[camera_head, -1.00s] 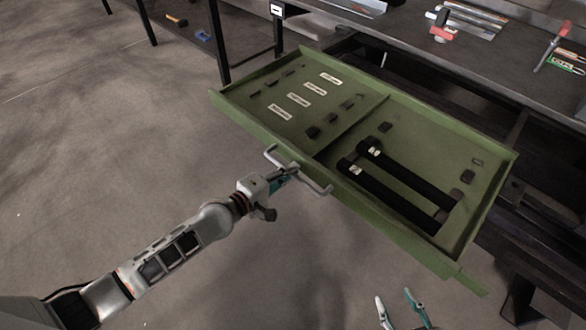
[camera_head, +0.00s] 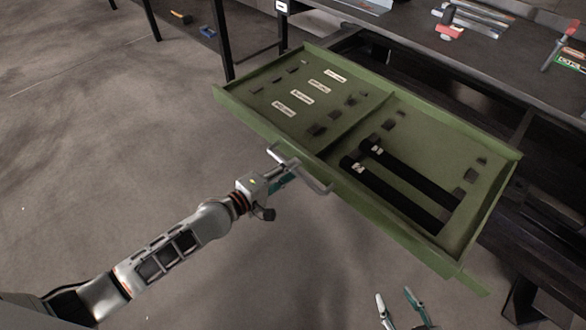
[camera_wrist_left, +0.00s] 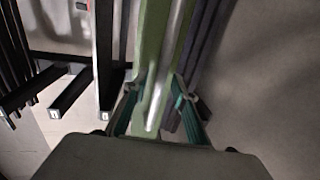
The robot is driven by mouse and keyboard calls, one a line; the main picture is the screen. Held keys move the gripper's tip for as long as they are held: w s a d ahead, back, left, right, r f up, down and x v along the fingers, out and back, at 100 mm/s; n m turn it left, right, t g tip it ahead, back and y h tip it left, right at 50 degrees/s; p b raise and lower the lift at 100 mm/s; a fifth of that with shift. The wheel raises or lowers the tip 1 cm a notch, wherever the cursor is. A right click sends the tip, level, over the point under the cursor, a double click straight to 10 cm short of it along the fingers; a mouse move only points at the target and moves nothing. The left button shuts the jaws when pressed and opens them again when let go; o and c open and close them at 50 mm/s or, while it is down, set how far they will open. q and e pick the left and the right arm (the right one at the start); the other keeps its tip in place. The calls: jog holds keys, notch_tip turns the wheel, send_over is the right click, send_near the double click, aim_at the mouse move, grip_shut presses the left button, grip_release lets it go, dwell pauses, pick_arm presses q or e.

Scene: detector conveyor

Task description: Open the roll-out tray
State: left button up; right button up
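The green roll-out tray (camera_head: 395,252) is pulled far out from under the dark workbench and slopes across the middle of the head view. Its silver handle (camera_head: 318,187) is on the front wall. My left gripper (camera_head: 290,173) is at this handle. In the left wrist view, the teal fingers of the left gripper (camera_wrist_left: 157,100) lie on both sides of the silver handle bar (camera_wrist_left: 172,60) and look closed around it. My right gripper (camera_head: 404,300) is at the bottom of the head view, fingers apart and empty, away from the tray.
The tray holds two black bars (camera_head: 400,205), small dark blocks and white labels. The workbench (camera_head: 425,55) behind carries a red clamp (camera_head: 449,31) and other tools. The floor (camera_head: 110,170) at the left is clear.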

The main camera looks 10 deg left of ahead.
pick_arm(q)
jog(key=v, duration=1.1)
jog(key=s+a+f+m+g+y+p, duration=0.1)
jog(key=s+m+p, duration=0.4)
jog(key=s, duration=0.6)
jog(key=s+a+f+m+g+y+p, duration=0.1)
jog(key=s+m+y+p, duration=0.4)
jog(key=s+m, duration=0.5)
jog(key=shift+s+a+f+y, duration=0.3)
jog(key=shift+s+a+f, duration=0.15)
jog(key=shift+a, duration=0.75)
pick_arm(e)
jog(key=shift+m, duration=0.4)
jog(key=r, duration=0.3)
jog(key=s+r, duration=0.1)
jog(key=r, duration=0.1)
jog(key=shift+a+r, duration=0.1)
jog(key=shift+a, duration=0.15)
pick_arm(q)
jog(key=shift+w, duration=0.1)
pick_arm(e)
jog(key=shift+r, duration=0.1)
